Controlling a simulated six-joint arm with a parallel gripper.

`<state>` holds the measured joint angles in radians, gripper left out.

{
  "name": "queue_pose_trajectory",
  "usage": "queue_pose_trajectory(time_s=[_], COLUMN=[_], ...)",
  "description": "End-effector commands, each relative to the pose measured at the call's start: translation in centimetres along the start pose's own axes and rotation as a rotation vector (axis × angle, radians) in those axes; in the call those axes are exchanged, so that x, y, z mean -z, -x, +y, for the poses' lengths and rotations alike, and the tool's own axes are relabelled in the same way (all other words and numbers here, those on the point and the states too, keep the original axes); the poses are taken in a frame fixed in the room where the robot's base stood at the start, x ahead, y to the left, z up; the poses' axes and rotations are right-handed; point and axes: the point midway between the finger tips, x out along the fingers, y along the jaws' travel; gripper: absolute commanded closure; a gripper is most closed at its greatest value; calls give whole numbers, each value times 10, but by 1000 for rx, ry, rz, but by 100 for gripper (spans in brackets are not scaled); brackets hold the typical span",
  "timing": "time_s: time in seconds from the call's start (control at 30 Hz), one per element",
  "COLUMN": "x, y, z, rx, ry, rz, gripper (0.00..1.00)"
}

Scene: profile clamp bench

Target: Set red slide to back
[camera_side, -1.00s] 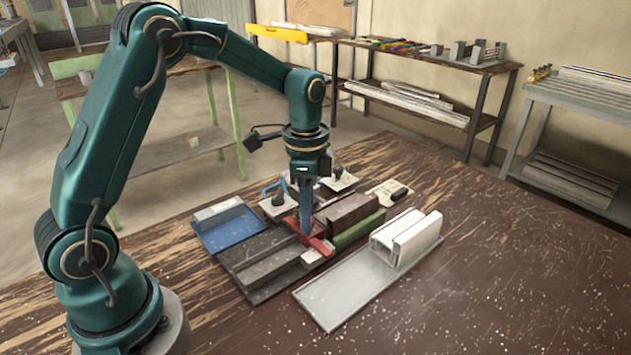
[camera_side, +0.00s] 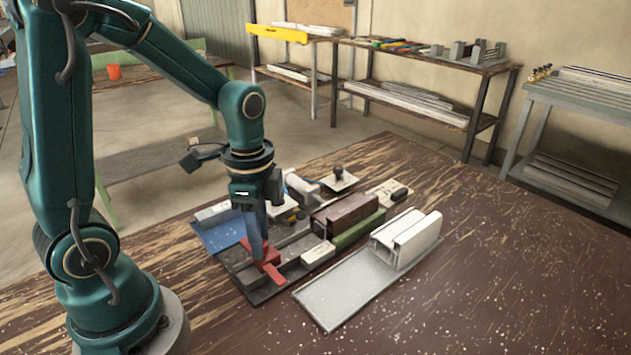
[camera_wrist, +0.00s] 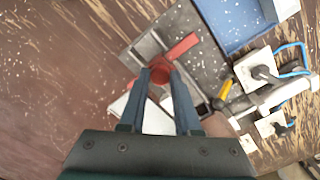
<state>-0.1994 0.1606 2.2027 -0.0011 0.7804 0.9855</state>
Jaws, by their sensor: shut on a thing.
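The red slide (camera_side: 273,272) sits on the dark clamp fixture (camera_side: 260,296), at its near left part in the side view. My gripper (camera_side: 262,259) points down and is shut on the slide's upper part. In the wrist view, a round red top of the slide (camera_wrist: 161,69) sits between the fingertips (camera_wrist: 160,77), and a red bar reaches up and right from it. A brown profile (camera_side: 345,213) lies at the fixture's far right end, apart from the slide. A small white block (camera_side: 318,253) sits between them.
A blue tray (camera_side: 218,236) with a grey bar lies left of the fixture. A pale grey plate (camera_side: 335,292) with white profiles (camera_side: 408,237) lies right of it. A green block (camera_side: 360,231) lies beside the brown profile. Several small plates with handled tools stand behind. The table front is clear.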

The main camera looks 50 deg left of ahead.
Motion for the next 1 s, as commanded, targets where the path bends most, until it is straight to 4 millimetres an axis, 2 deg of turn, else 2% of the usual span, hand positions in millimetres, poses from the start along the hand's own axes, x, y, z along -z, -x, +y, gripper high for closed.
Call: queue_pose_trajectory(time_s=[0.2,0.57,0.6,0.67,1.0], x=[-15,-19,-19,-19,-18], y=[1,0,0,0,1], z=[15,19,19,19,18], rx=[8,-2,-2,-2,2], ry=[1,-1,-1,-1,0], rz=[5,-4,-4,-4,0], gripper=[100,100,61,38,38])
